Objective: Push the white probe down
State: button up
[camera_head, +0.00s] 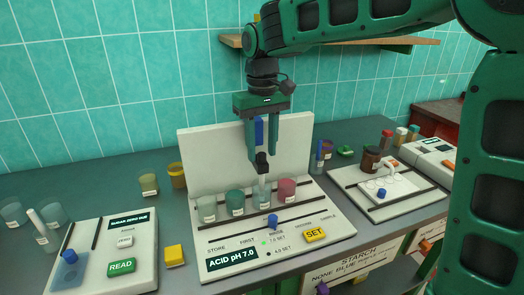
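A probe with a black head and a pale, whitish stem (262,186) stands upright at the middle of the white pH station (215,243), in front of its upright back panel. Its lower end is at one of the cups in the row; I cannot tell how deep it sits. My gripper (262,155) points down right above the probe, its two green fingers apart, one on each side of the black head's upper part. A blue piece (259,130) shows between the fingers. I cannot tell whether the fingertips touch the probe.
Cups with green (235,203) and pink (287,190) contents flank the probe. A yellow SET button (315,235) and a blue knob (273,222) are in front. A sugar station (140,255) stands left, another white station (415,195) right. A wall shelf (400,42) is behind my arm.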

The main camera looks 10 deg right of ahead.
notch_tip(320, 180, up, 10)
jog(key=shift+f, duration=0.2)
jog(key=shift+w+d, duration=0.1)
jog(key=s+d+f+m, duration=0.35)
jog(key=s+d, duration=0.25)
jog(key=d, duration=0.5)
jog(key=s+d+f+m, duration=0.2)
jog(key=s+d+f, duration=0.25)
jog(key=d, duration=0.55)
jog(key=s+d+f+m, duration=0.2)
jog(key=s+d+f, duration=0.2)
jog(key=s, duration=0.6)
jog(key=s+d+f+m, duration=0.2)
jog(key=s+d+f, duration=0.2)
jog(key=s+f, duration=0.3)
jog(key=s, duration=0.2)
jog(key=shift+s+d+f, duration=0.2)
jog(key=shift+s+d, duration=0.15)
jog(key=shift+s, duration=0.05)
jog(key=shift+m, duration=0.25)
